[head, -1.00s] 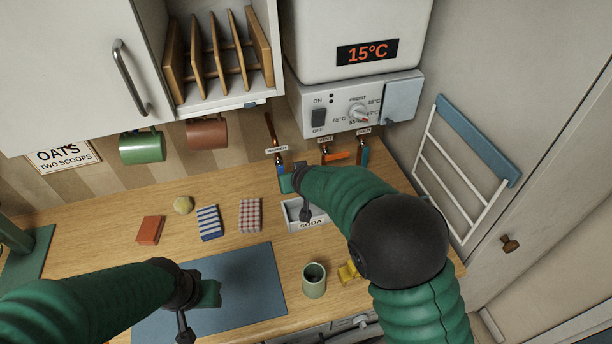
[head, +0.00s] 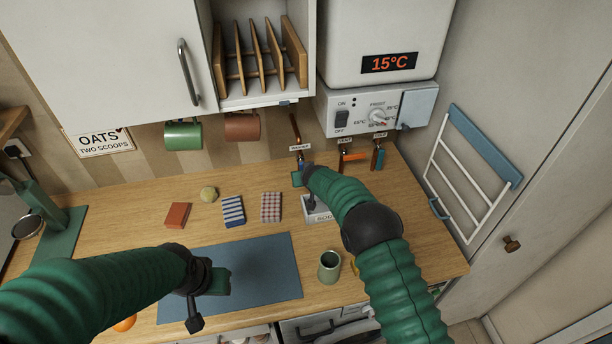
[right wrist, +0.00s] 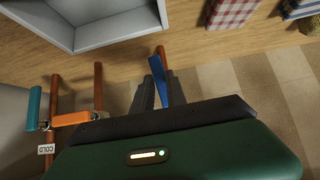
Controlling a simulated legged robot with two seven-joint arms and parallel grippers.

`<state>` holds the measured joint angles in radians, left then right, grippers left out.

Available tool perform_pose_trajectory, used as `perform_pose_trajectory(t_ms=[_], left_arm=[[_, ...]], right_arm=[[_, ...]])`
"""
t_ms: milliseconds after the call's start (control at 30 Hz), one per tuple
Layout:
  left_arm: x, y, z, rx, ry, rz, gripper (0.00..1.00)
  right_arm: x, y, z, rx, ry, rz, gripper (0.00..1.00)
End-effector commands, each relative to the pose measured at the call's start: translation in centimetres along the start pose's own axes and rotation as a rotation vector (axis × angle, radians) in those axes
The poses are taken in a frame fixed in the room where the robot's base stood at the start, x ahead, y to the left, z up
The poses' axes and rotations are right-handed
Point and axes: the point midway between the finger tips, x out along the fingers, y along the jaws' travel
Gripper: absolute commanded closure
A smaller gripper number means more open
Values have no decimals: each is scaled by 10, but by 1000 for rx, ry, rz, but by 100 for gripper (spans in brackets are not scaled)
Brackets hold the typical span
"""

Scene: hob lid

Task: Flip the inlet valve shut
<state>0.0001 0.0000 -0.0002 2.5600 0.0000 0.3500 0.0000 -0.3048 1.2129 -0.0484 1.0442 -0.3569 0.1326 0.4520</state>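Three pipes with small labels come down under the boiler. The left one, whose label is too small to read surely, has a blue lever (head: 301,161); the middle one has an orange lever (head: 355,157) turned sideways. The right one, labelled COLD, has a teal lever (head: 379,160) hanging down. My right gripper (right wrist: 160,92) is at the left pipe, with the blue lever (right wrist: 158,75) between its two dark fingers; whether they press on it is unclear. My left gripper (head: 205,295) hovers above the blue mat, its fingers partly hidden.
The boiler control box (head: 370,108) is just above the pipes. A white tray (head: 318,211), a green cup (head: 329,267) and several small sponges and cloths lie on the counter (head: 140,222). Mugs (head: 183,135) hang under the cupboard. A folding rack (head: 470,165) is on the right wall.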

Motion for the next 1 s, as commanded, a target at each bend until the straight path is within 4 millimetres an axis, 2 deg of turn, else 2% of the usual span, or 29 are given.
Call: perform_pose_trajectory(t_ms=[33,133,167,1000], left_arm=[[3,0,1,0,0,0,64],[3,0,1,0,0,0,64],[3,0,1,0,0,0,64],[4,0,1,0,0,0,64]], right_arm=[[6,-4,1,0,13,-13,85],[6,-3,2,2,13,-18,98],[6,-2,2,3,13,-18,100],[8,2,2,3,13,-14,100]])
